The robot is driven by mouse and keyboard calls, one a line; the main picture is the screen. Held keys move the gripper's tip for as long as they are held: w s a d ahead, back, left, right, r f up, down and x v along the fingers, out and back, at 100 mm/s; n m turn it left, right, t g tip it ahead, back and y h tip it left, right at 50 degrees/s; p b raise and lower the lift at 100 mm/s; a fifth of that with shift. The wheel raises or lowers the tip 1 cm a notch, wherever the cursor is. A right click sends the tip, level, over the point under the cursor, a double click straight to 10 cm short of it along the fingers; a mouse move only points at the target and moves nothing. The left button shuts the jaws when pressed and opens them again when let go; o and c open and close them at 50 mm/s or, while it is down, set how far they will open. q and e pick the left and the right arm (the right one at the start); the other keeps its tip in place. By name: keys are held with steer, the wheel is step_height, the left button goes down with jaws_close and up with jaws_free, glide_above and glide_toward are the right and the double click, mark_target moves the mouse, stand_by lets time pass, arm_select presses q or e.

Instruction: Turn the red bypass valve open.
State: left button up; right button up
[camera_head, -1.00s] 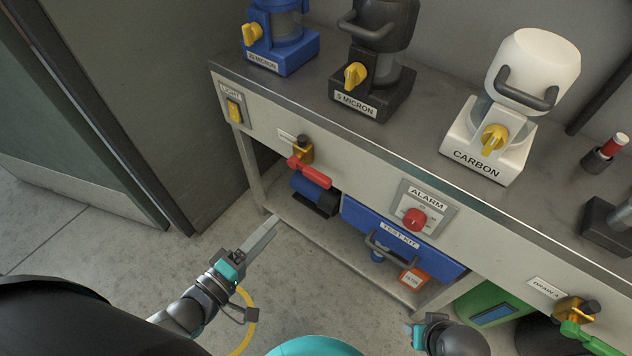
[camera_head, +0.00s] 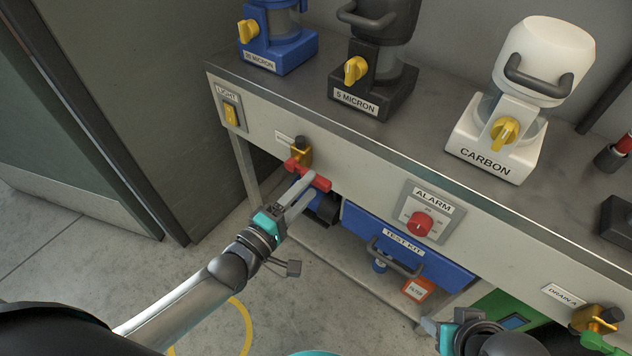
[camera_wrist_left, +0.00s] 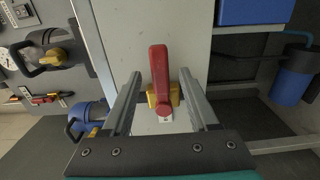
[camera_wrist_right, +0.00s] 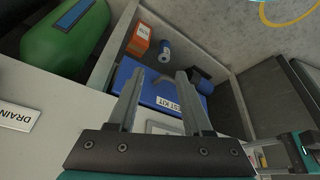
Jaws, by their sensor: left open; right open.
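The red bypass valve handle (camera_head: 318,182) sits on a brass valve body (camera_head: 300,153) on the bench's front panel, below a small label too faint to read. Its lever points right and slightly down along the panel. My left gripper (camera_head: 305,192) is open at the lever. In the left wrist view the red lever (camera_wrist_left: 159,75) lies between the two open fingers (camera_wrist_left: 160,98), with a gap on either side.
An alarm panel with a red knob (camera_head: 420,223) is right of the valve. A light switch (camera_head: 230,113) is on its left. Filter housings, including the white carbon one (camera_head: 500,150), stand on the bench top. A green-handled drain valve (camera_head: 590,322) is at lower right. Floor at left is clear.

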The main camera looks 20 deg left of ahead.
mark_target(313, 183)
arm_select(q)
steer(key=shift+b+x, duration=0.35)
steer(key=shift+x, duration=0.75)
steer(key=shift+w+d, duration=0.2)
steer(key=shift+w, duration=0.45)
arm_select(e)
steer(key=shift+w+a+r+t+y, duration=0.2)
steer(key=shift+a+r+t, duration=0.1)
steer(key=shift+r, duration=0.1)
steer(key=shift+w+a+r+t+y, duration=0.1)
steer(key=shift+w+a+r+t, duration=0.1)
steer(key=shift+r+t, duration=0.15)
arm_select(q)
jaws_close()
